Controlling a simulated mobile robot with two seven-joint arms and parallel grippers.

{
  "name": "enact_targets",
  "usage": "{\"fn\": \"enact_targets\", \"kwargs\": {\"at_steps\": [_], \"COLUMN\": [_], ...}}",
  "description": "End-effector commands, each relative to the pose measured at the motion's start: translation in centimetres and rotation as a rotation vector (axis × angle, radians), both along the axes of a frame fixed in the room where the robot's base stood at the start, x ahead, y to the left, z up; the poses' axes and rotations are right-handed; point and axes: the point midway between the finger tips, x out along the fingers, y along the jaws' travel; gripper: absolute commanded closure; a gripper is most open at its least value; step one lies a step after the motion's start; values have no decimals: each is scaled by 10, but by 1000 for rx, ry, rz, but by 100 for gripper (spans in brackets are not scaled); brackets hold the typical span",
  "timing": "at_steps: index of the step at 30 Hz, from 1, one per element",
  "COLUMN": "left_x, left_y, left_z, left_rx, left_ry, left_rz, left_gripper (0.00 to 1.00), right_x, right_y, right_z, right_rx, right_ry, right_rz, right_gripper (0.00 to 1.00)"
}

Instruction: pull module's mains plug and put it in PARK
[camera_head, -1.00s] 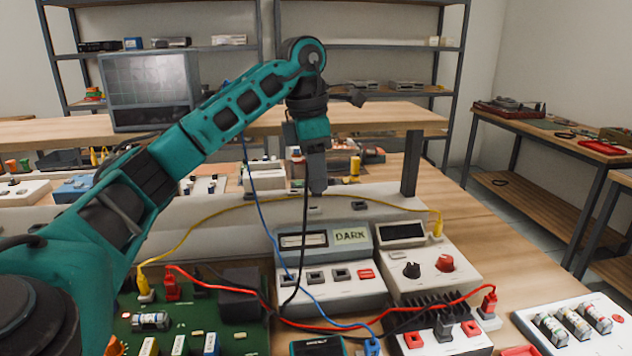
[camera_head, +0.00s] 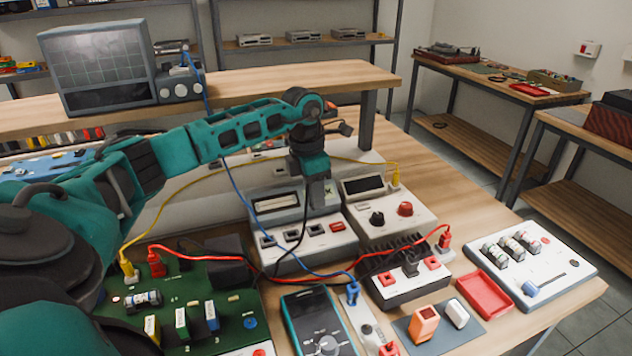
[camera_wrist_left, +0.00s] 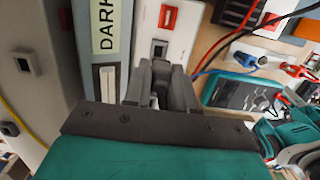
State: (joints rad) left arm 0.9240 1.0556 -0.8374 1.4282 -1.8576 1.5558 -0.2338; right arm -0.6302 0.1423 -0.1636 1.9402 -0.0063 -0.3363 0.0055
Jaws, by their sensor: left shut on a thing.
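My left gripper (camera_head: 318,200) is shut over the grey-white instrument (camera_head: 290,205) with the dial window. A black lead (camera_head: 302,225) hangs from its jaws, so it appears shut on the mains plug, which the fingers hide. In the wrist view the jaws (camera_wrist_left: 162,75) are close together beside a yellow label (camera_wrist_left: 105,25) that seems to read DARK. The black lead runs down towards the black finned module (camera_head: 400,282) with red sockets; its far end is partly lost among other leads. I cannot make out a PARK marking. My right gripper is not in view.
A green circuit board (camera_head: 185,310), a multimeter (camera_head: 318,320) and a red tray (camera_head: 485,294) lie in front. A knobbed supply (camera_head: 388,212) stands right of the jaws. Yellow, red and blue leads cross the bench. Bare wood (camera_head: 470,215) shows at right.

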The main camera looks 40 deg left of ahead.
Motion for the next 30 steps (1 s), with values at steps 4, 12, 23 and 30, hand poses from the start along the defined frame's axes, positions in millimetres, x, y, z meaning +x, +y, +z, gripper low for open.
{"fn": "enact_targets", "kwargs": {"at_steps": [4, 12, 23, 30], "left_x": [0, 0, 0, 0], "left_y": [0, 0, 0, 0], "left_z": [-9, -33, -47, -46], "left_rx": [0, 0, 0, 0], "left_ry": [0, 0, 0, 0], "left_rz": [0, 0, 0, 0], "left_gripper": [100, 100, 100, 100], "right_x": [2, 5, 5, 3], "right_y": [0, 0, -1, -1], "right_z": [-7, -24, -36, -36], "right_rx": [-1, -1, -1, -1], "right_ry": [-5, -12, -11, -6], "right_rz": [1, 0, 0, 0], "right_gripper": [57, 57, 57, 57]}}
